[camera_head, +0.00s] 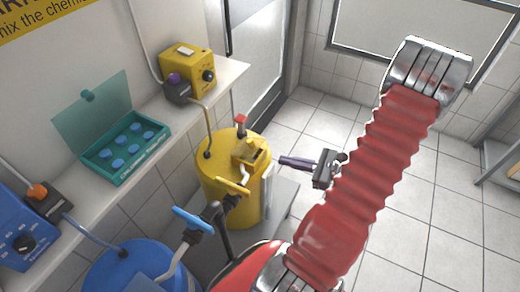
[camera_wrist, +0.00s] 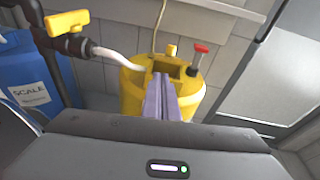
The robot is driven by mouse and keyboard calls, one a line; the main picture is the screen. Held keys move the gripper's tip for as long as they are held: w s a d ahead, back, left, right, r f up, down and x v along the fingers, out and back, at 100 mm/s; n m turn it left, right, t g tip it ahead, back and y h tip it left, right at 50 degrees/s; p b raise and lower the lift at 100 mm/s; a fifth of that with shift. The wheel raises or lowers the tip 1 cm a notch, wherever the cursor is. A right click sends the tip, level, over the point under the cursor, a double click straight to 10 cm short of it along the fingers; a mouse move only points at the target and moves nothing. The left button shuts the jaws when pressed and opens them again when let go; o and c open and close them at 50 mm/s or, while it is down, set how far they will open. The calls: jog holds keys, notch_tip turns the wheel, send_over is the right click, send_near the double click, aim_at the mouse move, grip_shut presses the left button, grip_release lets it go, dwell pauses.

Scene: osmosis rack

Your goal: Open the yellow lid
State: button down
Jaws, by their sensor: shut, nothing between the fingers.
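The yellow drum (camera_head: 220,180) stands beside the bench, and it also shows in the wrist view (camera_wrist: 132,92). On its top is a yellow raised box-like lid part (camera_head: 251,150), which shows as a yellow frame in the wrist view (camera_wrist: 190,78). I cannot tell whether its lid is open. My gripper (camera_head: 283,160) is right of the drum in the head view, pointing towards it. Its purple-grey fingers (camera_wrist: 160,78) are shut and empty, in front of the lid part, hiding some of it in the wrist view. I see no clear contact.
A red-topped fitting (camera_head: 241,122) stands on the drum. A pipe with a yellow valve handle (camera_head: 232,187) and a blue valve handle (camera_head: 192,220) is close by, above a blue drum (camera_head: 130,268). The bench holds a teal box (camera_head: 127,173). Tiled floor lies clear at right.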

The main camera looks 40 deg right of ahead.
jog(key=shift+s+d+f+m+t+h, duration=0.1)
jog(key=shift+d+f+m+t+h, duration=0.15)
jog(key=shift+d, duration=0.2)
jog(key=shift+s+d+f+m+t+h, duration=0.1)
jog(key=shift+d+f+m+t+h, duration=0.1)
jog(key=shift+d+m, duration=0.2)
jog(key=shift+w, duration=0.1)
jog(key=shift+x, duration=4.95)
